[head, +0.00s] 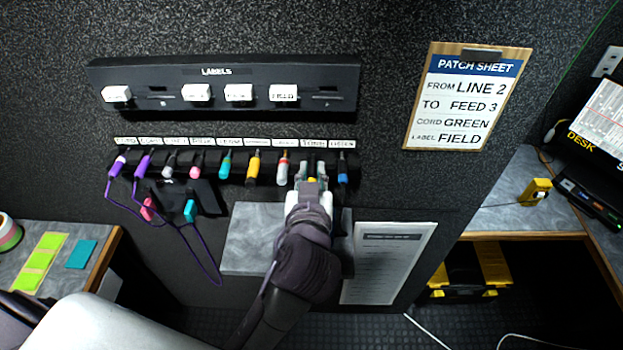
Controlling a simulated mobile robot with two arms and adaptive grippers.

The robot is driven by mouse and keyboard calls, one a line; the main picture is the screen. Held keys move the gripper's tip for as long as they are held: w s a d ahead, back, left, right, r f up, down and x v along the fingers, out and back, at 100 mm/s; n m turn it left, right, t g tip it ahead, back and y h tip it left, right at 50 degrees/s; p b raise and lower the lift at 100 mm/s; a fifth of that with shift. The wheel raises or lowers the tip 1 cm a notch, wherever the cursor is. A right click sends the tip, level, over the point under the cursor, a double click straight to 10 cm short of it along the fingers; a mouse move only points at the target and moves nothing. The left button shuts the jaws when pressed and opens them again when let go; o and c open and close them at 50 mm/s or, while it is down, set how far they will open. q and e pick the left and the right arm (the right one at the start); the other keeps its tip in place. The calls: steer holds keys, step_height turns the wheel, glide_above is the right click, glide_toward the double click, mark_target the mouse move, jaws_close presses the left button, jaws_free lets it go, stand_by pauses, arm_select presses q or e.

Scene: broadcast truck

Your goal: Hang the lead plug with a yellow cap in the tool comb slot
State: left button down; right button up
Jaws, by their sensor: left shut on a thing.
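A dark wall rack (237,160) with a row of small white labels holds several hanging plugs in different colours. A separate yellow-orange plug (253,167) hangs further left. My right gripper is not in view.
A label holder (225,80) with white blocks is above the rack. Purple cords (205,262) loop down at the left. A grey shelf (250,240) and a paper sheet (385,262) are below. A patch sheet clipboard (467,97) hangs at the right.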

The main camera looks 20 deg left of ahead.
mark_target(312, 162)
arm_select(q)
steer(key=shift+x, duration=0.9)
steer(key=shift+w+a+r, duration=0.1)
steer(key=shift+w+a, duration=0.05)
steer(key=shift+w, duration=0.25)
steer(key=shift+w+a+r, duration=0.1)
steer(key=shift+w+a, duration=0.05)
steer(key=shift+w, duration=0.3)
steer(key=shift+w+f, duration=0.1)
steer(key=shift+f, duration=0.3)
steer(key=shift+f+b, duration=0.25)
steer(key=shift+b, duration=0.05)
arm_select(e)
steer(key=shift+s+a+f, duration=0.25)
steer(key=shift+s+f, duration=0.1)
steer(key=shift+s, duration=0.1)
arm_select(q)
steer(key=shift+w, duration=0.15)
steer(key=c, duration=1)
jaws_free()
steer(key=o, duration=1)
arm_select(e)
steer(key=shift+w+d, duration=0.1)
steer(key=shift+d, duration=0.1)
